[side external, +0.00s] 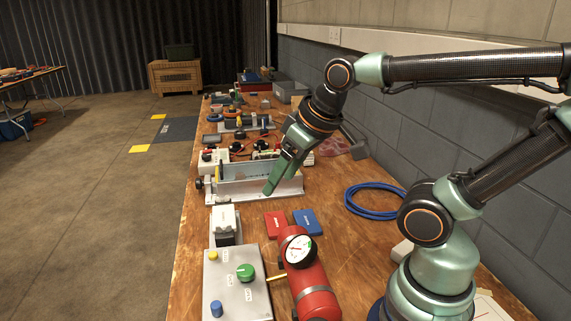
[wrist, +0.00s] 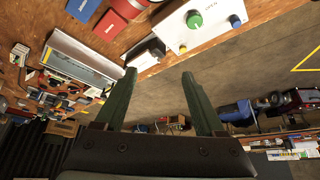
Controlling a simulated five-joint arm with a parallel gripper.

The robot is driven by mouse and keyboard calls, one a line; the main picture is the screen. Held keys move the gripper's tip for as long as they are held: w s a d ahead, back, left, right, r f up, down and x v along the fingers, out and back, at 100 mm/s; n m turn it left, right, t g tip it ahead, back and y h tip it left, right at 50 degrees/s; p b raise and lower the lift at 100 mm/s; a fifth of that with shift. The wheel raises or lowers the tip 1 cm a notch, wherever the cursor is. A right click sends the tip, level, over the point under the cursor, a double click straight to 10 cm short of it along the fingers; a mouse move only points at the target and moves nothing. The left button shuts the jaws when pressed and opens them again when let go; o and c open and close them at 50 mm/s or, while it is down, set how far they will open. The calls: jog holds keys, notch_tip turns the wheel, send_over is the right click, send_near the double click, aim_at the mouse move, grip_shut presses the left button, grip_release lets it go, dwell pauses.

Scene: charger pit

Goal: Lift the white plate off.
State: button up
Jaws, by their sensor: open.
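A small white plate (side external: 223,216) sits on top of a dark block near the left edge of the bench in the side view. It also shows in the wrist view as a pale slab (wrist: 143,52) with a dark side, just beyond my fingertips. My gripper (side external: 268,190) points down and is up and to the right of the plate in the side view, apart from it. In the wrist view my gripper (wrist: 159,76) has its two green fingers spread, with nothing between them.
A metal trough (side external: 262,184) lies behind the plate, close to my fingers. A button panel (side external: 238,290) stands in front of it. Red (side external: 276,224) and blue (side external: 307,222) boxes lie to the right. A red cylinder with a gauge (side external: 308,278) is nearer the camera.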

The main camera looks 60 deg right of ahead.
jog(key=shift+o, duration=1.4)
jog(key=m+g, duration=0.6)
jog(key=m, duration=0.3)
send_over(224, 216)
notch_tip(224, 216, down, 8)
notch_tip(224, 216, down, 7)
jog(key=shift+w+d+r, duration=0.1)
jog(key=shift+w, duration=0.05)
jog(key=shift+f, duration=2.8)
